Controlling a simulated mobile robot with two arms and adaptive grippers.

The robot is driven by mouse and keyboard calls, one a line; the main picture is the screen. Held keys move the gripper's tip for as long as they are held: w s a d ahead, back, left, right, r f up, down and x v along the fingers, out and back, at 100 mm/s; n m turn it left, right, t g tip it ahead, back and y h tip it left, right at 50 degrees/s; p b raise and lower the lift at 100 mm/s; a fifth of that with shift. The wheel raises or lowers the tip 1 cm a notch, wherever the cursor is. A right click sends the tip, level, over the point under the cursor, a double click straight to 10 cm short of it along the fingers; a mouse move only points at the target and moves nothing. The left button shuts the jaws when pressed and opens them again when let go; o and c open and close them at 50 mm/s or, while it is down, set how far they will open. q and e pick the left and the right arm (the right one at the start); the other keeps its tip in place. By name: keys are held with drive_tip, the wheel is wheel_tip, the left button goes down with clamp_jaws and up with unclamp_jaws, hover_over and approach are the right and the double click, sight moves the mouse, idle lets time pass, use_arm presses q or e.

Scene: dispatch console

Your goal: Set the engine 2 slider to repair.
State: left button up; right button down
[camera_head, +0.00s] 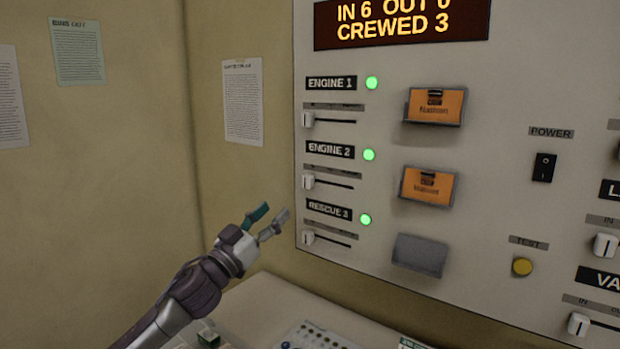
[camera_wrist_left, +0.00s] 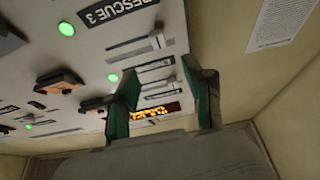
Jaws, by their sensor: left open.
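The engine 2 slider (camera_head: 308,182) is a white knob at the left end of its dark slot, under the ENGINE 2 label (camera_head: 330,151). The small lettering above the slot is too blurred to read. A green light (camera_head: 369,155) glows beside the label. My left gripper (camera_head: 270,214) is open and empty, below and left of the engine 2 knob, apart from the panel as far as I can tell. In the left wrist view its fingers (camera_wrist_left: 160,85) are spread before the panel, which appears upside down, and I cannot make out the engine 2 knob. My right gripper is not in view.
The engine 1 slider (camera_head: 308,120) and rescue 3 slider (camera_head: 308,238) sit above and below, both at left. Orange cards (camera_head: 428,186) stand in holders to the right. A desk (camera_head: 270,300) lies below. Free space lies left of the panel, before the wall.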

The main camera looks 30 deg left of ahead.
sight(306, 179)
use_arm(q)
drive_tip(key=p+x, duration=0.5)
drive_tip(key=x, duration=0.7)
drive_tip(key=shift+s+r, duration=0.1)
drive_tip(key=shift+w+d, duration=0.1)
drive_tip(key=shift+w, duration=0.15)
drive_tip(key=shift+c, duration=0.2)
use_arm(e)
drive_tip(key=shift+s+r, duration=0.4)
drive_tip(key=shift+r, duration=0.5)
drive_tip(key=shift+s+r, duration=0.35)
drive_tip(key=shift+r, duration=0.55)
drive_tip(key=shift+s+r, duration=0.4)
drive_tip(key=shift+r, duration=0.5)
use_arm(q)
clamp_jaws()
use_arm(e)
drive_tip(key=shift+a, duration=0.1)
